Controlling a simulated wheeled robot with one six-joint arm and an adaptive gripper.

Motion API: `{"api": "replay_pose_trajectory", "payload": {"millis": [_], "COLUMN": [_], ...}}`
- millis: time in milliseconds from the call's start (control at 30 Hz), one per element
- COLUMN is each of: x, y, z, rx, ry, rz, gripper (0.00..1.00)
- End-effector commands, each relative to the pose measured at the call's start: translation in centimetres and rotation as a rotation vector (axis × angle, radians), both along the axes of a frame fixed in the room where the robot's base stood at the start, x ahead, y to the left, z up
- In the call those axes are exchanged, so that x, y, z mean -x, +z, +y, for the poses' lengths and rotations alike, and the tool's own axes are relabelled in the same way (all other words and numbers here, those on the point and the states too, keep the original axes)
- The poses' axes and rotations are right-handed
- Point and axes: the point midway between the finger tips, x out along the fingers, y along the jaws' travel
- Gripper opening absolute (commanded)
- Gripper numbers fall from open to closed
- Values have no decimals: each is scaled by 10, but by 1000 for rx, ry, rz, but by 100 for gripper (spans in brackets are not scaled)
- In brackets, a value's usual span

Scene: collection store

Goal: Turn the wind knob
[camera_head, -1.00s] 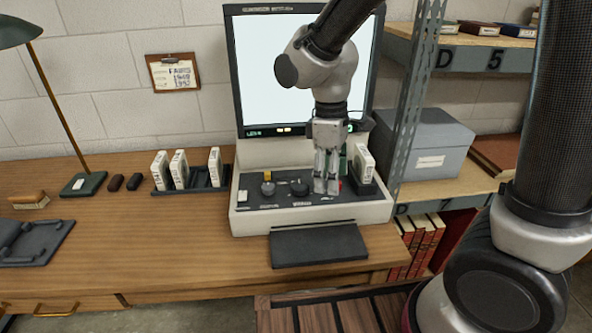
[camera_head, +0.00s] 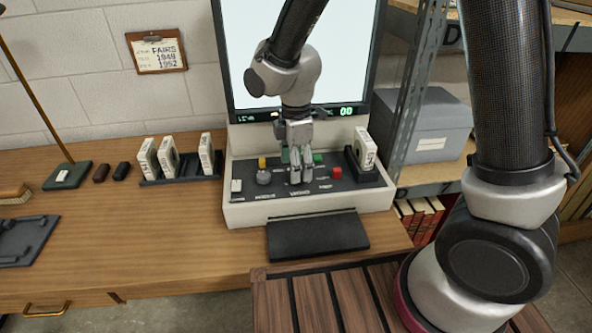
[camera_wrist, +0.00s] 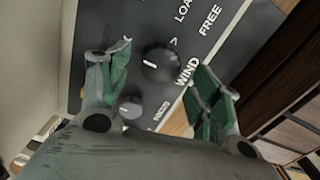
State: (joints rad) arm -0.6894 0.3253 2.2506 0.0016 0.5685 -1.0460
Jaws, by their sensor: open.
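The wind knob (camera_wrist: 160,63) is a round black knob with a white pointer line, beside the printed word WIND. It sits on the dark control panel of the film reader (camera_head: 240,205). My gripper (camera_wrist: 158,72) is open, with one finger on each side of the knob in the wrist view. I cannot tell whether either finger touches it. In the head view my gripper (camera_head: 299,178) points down over the middle of the panel and mostly hides the knob. A grey focus knob (camera_wrist: 130,108) lies close by, and also shows in the head view (camera_head: 264,177).
The panel also has a yellow button (camera_head: 262,162), a green button (camera_head: 319,158), a red button (camera_head: 337,172) and a white switch (camera_head: 236,186). A boxed reel (camera_head: 363,148) stands at the panel's right. More boxes stand in a black rack (camera_head: 182,178) at left.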

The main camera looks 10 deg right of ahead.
Motion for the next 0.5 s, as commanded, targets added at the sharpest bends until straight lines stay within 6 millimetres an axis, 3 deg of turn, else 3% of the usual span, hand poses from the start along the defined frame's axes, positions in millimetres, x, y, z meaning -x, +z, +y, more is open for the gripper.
{"api": "replay_pose_trajectory", "payload": {"millis": [200, 467, 500], "x": [0, 0, 0], "y": [-21, -23, -23], "z": [0, 0, 0], "rx": [0, -1, -1], "ry": [-1, -1, -2], "rz": [0, -1, -1], "gripper": [64, 64, 60]}}
